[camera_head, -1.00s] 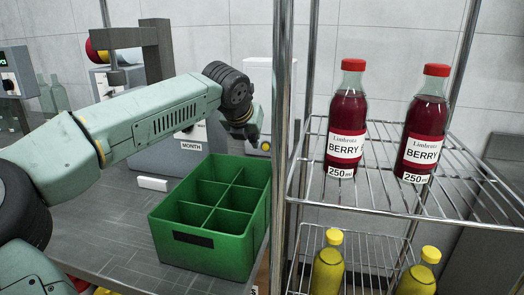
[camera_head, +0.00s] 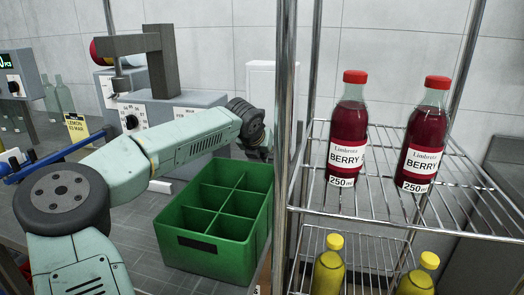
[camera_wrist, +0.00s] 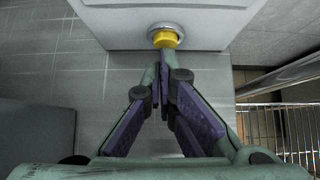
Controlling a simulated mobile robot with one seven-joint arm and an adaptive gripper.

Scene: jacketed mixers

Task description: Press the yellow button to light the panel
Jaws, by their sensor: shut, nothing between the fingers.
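The yellow button (camera_wrist: 165,38) sits in a round silver collar on the face of a pale housing (camera_wrist: 220,18) at the top of the wrist view. My gripper (camera_wrist: 165,57) is shut and empty, its fingertips right at the lower edge of the button. I cannot tell whether they touch it. In the head view my gripper (camera_head: 266,152) is beside the shelf post, in front of the tall white box (camera_head: 262,78), and the button is hidden there. No lit panel can be made out on that box.
A green divided crate (camera_head: 208,256) stands on the bench below my arm. A metal post (camera_head: 285,120) and a wire shelf (camera_head: 400,200) with two red berry bottles (camera_head: 346,135) are close on the right. A grey mixer (camera_head: 160,75) stands behind my arm.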

